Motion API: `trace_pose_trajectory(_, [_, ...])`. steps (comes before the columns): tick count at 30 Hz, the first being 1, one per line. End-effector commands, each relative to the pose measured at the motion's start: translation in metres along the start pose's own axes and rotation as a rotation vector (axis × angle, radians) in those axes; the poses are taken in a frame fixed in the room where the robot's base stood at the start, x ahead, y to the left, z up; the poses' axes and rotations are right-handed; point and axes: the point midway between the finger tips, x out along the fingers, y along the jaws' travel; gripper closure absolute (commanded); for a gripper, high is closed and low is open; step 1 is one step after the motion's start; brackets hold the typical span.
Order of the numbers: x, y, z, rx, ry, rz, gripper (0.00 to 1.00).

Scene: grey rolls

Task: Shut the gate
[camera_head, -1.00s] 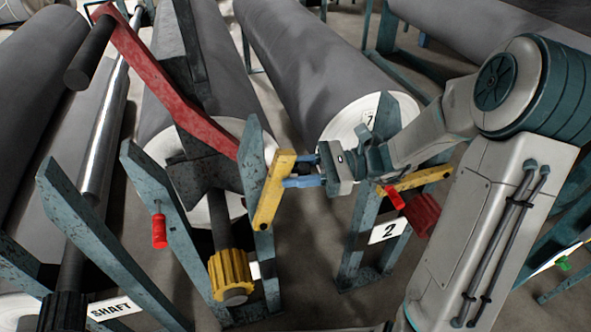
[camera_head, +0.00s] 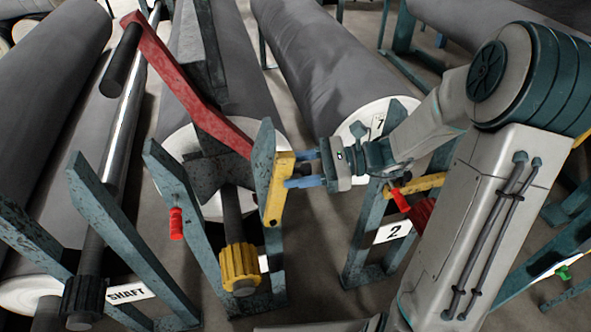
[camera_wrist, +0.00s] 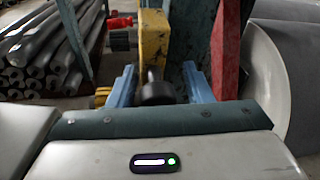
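The gate appears to be a yellow bar (camera_head: 279,190) at the top of a teal stand post, beside the post's upper end. My gripper (camera_head: 303,168) has blue fingers and reaches it from the right. In the wrist view the yellow bar (camera_wrist: 154,45) stands ahead of my gripper (camera_wrist: 160,88). A round black knob (camera_wrist: 157,93) lies between the blue fingers, with gaps visible on both sides. The fingers look apart. Whether one touches the bar is hard to tell.
A red lever arm (camera_head: 190,90) slants over the stand. A shaft with a yellow ribbed end (camera_head: 239,268) sticks out below the bar. A teal stand with a "2" sign (camera_head: 391,231) is close to my arm. Large grey rolls (camera_head: 320,70) lie behind.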

Motion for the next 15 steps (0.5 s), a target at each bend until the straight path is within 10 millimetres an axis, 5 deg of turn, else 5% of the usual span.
trace_pose_trajectory(10, [-0.001, 0.002, 0.0, 0.003, -0.002, 0.008, 0.5])
trace_pose_trajectory(15, [-0.024, 0.001, 0.001, 0.003, -0.001, 0.005, 0.5])
